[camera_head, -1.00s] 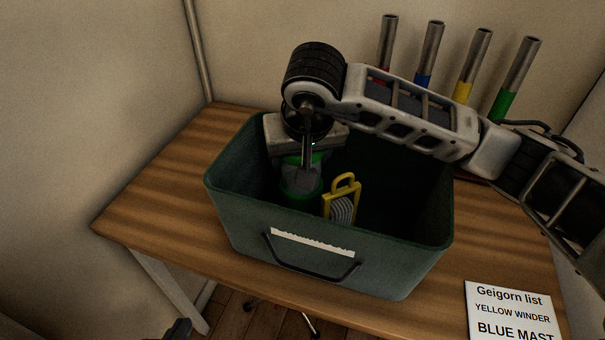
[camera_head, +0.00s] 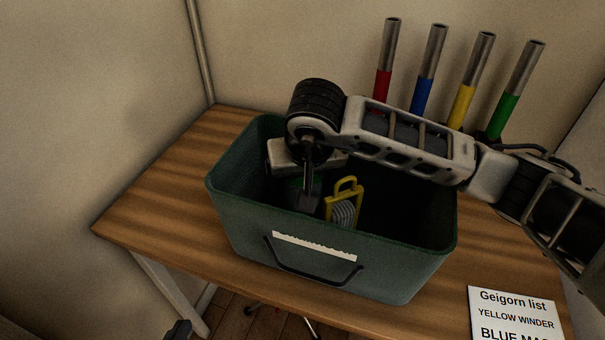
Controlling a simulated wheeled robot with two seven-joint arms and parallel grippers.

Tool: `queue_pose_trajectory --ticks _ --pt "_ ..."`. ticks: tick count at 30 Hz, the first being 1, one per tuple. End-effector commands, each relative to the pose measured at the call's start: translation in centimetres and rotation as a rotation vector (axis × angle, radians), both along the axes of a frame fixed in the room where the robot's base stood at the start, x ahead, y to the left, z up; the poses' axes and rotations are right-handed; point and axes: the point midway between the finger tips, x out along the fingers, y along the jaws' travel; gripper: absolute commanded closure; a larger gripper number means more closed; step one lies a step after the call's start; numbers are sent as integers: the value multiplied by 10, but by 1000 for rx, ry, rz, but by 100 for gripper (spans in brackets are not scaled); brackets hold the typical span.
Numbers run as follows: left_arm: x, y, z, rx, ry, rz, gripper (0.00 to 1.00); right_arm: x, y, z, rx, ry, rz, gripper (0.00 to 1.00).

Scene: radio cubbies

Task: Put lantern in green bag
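The green bag is an open, dark green bin-like container (camera_head: 225,215) with a black handle and a pale label strip on its front, standing on the wooden table. My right arm comes in from the right, and my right gripper (camera_head: 307,198) points down inside the left part of the bag. It is shut on the lantern (camera_head: 297,184), a dark green shape mostly hidden by the gripper and shadow. The lantern's lower end and any contact with the bag floor are hidden. A dark tip at the bottom left edge seems to be my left gripper (camera_head: 178,331); its fingers cannot be made out.
A yellow winder (camera_head: 343,203) stands in the bag, right beside the gripper. Behind the bag are metal masts with red (camera_head: 383,84), blue (camera_head: 422,96), yellow (camera_head: 462,101) and green (camera_head: 503,115) bands. A white list (camera_head: 515,312) shows at bottom right. The table's left side is clear.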

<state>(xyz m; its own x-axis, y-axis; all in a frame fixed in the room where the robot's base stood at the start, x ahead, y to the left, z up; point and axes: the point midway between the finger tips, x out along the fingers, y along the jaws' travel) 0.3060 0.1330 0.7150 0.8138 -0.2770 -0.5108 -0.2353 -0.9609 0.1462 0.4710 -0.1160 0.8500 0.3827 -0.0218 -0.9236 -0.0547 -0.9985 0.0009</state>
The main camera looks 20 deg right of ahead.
Motion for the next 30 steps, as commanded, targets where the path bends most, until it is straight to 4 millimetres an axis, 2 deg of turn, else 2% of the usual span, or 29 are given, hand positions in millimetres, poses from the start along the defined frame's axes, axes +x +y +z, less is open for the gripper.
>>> queue_pose_trajectory --ticks 3,5,15,19,24,30 --pt "0 0 7 -2 -1 0 100 0 0 6 1 1 -1 18" --pt "0 0 4 -2 0 0 100 -2 0 12 2 -3 1 18" --pt "-1 0 2 -1 10 1 100 -29 2 78 0 -4 1 18" --pt "-1 0 2 -1 10 1 100 -38 2 98 2 -4 1 18" --pt "-1 0 2 -1 9 1 100 -45 3 111 1 -1 0 18" --pt "-1 0 2 -1 9 1 100 -46 3 114 0 1 0 18"
